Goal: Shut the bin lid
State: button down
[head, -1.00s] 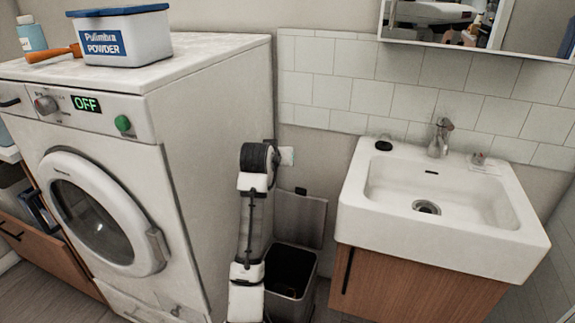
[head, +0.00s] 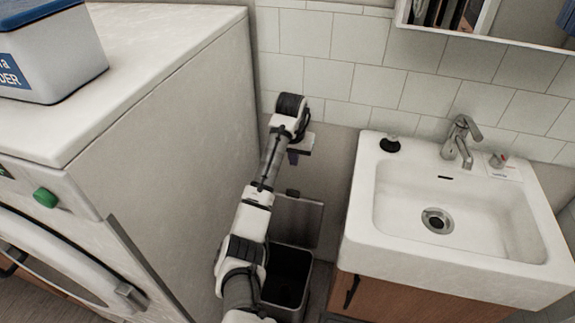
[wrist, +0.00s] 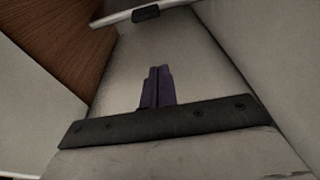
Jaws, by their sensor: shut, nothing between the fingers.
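The bin (head: 308,287) stands on the floor between the washing machine and the sink cabinet, its dark inside showing. Its grey lid (head: 300,222) is open and stands up at the back of the bin, with a black tab (head: 293,192) on its top edge. My gripper (head: 293,160) is shut and empty, pointing down above the lid's top edge, apart from it in the picture. In the wrist view my shut purple fingers (wrist: 155,86) show, with the black tab (wrist: 146,13) and the pale lid edge near the top. My arm hides part of the bin's left side.
The washing machine (head: 180,140) rises close on the left, with a powder box (head: 60,50) on top. The white sink (head: 375,215) with its wooden cabinet (head: 400,295) stands on the right. A tiled wall (head: 330,62) is behind. The gap between is narrow.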

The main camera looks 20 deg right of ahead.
notch_tip(320, 180, down, 9)
jog(key=s+a+p, duration=0.1)
jog(key=s+p, duration=0.1)
jog(key=shift+r+p, duration=0.2)
jog(key=shift+p, duration=0.15)
jog(key=shift+s+a, duration=0.15)
dwell(0.5)
